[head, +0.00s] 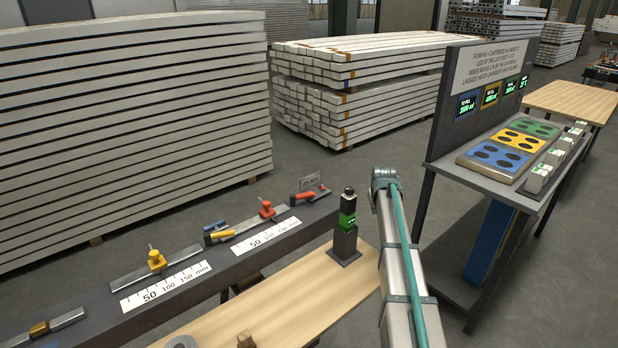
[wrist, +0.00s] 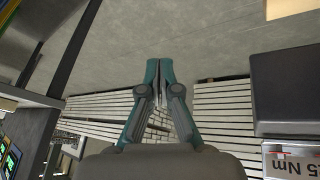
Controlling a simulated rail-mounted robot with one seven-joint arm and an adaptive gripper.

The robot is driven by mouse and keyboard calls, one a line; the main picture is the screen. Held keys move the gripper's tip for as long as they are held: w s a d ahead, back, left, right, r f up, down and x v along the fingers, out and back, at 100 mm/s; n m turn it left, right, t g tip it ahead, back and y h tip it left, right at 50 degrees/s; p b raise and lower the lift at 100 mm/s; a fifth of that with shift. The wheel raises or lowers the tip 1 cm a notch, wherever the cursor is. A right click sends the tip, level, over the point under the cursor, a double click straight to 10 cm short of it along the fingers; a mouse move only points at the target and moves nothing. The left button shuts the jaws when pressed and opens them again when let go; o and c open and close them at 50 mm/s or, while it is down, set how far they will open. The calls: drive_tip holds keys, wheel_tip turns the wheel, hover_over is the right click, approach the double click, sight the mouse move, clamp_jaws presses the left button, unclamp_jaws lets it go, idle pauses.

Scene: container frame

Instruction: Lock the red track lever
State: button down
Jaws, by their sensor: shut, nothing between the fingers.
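The red track lever (head: 303,198) lies low along the far right end of the dark rail (head: 60,300) in the head view, beside a small sign. Whether it is locked I cannot tell. A slider with a red knob (head: 266,209) sits to its left on the same track. My gripper (wrist: 160,70) shows in the wrist view with its teal fingertips together and nothing between them. It is in free air, apart from the lever. The red lever is not visible in the wrist view.
A yellow lever (head: 219,234) and a yellow-knobbed slider (head: 156,259) sit further left on the rail. A black post with a green display (head: 347,222) stands on the wooden bench (head: 318,290) near the red lever. A panel table (head: 480,180) stands right; plank stacks (head: 120,120) stand behind.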

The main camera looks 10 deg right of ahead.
drive_tip(key=w+a+r+n+y+p, duration=0.1)
drive_tip(key=a+r+p, duration=0.1)
drive_tip(key=a+r, duration=0.6)
drive_tip(key=w+a+r+g+y+p, duration=0.1)
drive_tip(key=a+r+p, duration=0.2)
drive_tip(key=a+r, duration=0.6)
drive_tip(key=a, duration=0.7)
drive_tip(key=shift+w+a+r+n, duration=0.15)
drive_tip(key=shift+w+a+n, duration=0.25)
drive_tip(key=shift+p, duration=0.3)
drive_tip(key=p+x, duration=0.1)
drive_tip(key=x, duration=0.4)
drive_tip(key=p+x, duration=0.2)
drive_tip(key=x, duration=0.3)
drive_tip(key=shift+s+a, duration=0.15)
drive_tip(key=shift+a, duration=0.05)
drive_tip(key=shift+s+a, duration=0.1)
